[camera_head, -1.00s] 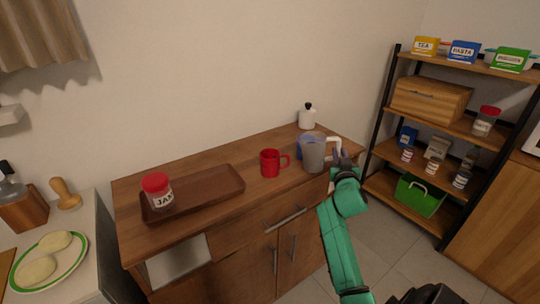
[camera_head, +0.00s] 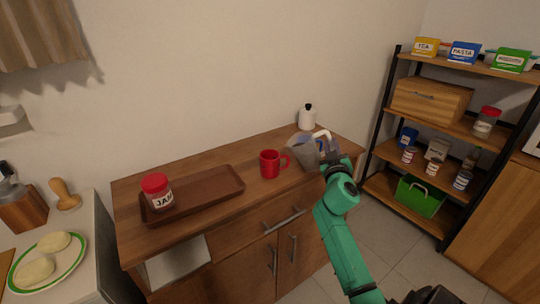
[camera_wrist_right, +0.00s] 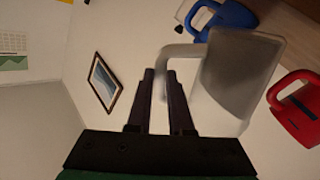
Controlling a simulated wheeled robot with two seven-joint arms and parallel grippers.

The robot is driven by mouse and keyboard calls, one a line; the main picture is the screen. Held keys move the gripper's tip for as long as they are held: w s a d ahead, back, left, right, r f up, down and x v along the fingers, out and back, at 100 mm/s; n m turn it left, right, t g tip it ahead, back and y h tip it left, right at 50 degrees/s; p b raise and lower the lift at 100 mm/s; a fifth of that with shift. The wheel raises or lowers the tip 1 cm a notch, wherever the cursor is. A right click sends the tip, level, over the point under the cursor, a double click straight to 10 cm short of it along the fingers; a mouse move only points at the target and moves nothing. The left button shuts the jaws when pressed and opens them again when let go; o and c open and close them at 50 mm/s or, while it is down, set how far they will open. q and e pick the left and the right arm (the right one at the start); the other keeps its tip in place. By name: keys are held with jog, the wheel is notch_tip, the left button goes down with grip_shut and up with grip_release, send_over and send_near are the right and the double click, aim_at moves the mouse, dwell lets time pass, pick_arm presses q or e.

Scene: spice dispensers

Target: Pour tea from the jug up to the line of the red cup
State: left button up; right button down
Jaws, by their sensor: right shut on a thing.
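The red cup (camera_head: 270,164) stands upright on the wooden cabinet top, its handle to the right; it also shows in the right wrist view (camera_wrist_right: 297,108). The grey, see-through jug (camera_head: 305,155) is just right of the cup, tilted with its top leaning left towards it. My right gripper (camera_head: 329,158) is shut on the jug's white handle, seen in the right wrist view (camera_wrist_right: 165,58) by the fingertips. I cannot make out the tea level in the jug or cup, or any stream. My left gripper is out of view.
A blue mug (camera_wrist_right: 226,18) stands behind the jug, mostly hidden in the head view. A white bottle with a black top (camera_head: 307,118) is at the back. A brown tray (camera_head: 215,188) with a red-lidded jam jar (camera_head: 157,191) lies to the left.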

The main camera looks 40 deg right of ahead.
aim_at(325, 131)
jog(key=shift+w+a+r, duration=0.1)
jog(key=shift+a+r, duration=0.05)
jog(key=shift+w+a+r+n+p, duration=0.1)
jog(key=shift+a+r+n+p, duration=0.05)
jog(key=shift+r+n+p, duration=0.2)
jog(key=shift+w+a+r+n+p, duration=0.15)
jog(key=shift+a+r+n+p, duration=0.05)
jog(key=shift+r+n+p, duration=0.2)
jog(key=shift+w+a+r+n+p, duration=0.15)
jog(key=shift+a+r+p, duration=0.15)
jog(key=shift+r, duration=0.25)
jog(key=shift+w+a+r+n+p, duration=0.1)
jog(key=shift+a+r+n+p, duration=0.05)
jog(key=shift+r+n+p, duration=0.25)
jog(key=shift+w+a+r+n+t, duration=0.3)
jog(key=shift+a+n, duration=0.2)
jog(key=shift+n, duration=0.3)
dwell(0.8)
jog(key=shift+w+a+r+n+p, duration=0.15)
jog(key=shift+a+r+n+p, duration=0.1)
jog(key=shift+r+n+p, duration=0.35)
jog(key=shift+w+a+r+n+p, duration=0.2)
jog(key=shift+r+n+p, duration=0.15)
jog(key=shift+p, duration=0.45)
dwell(1.6)
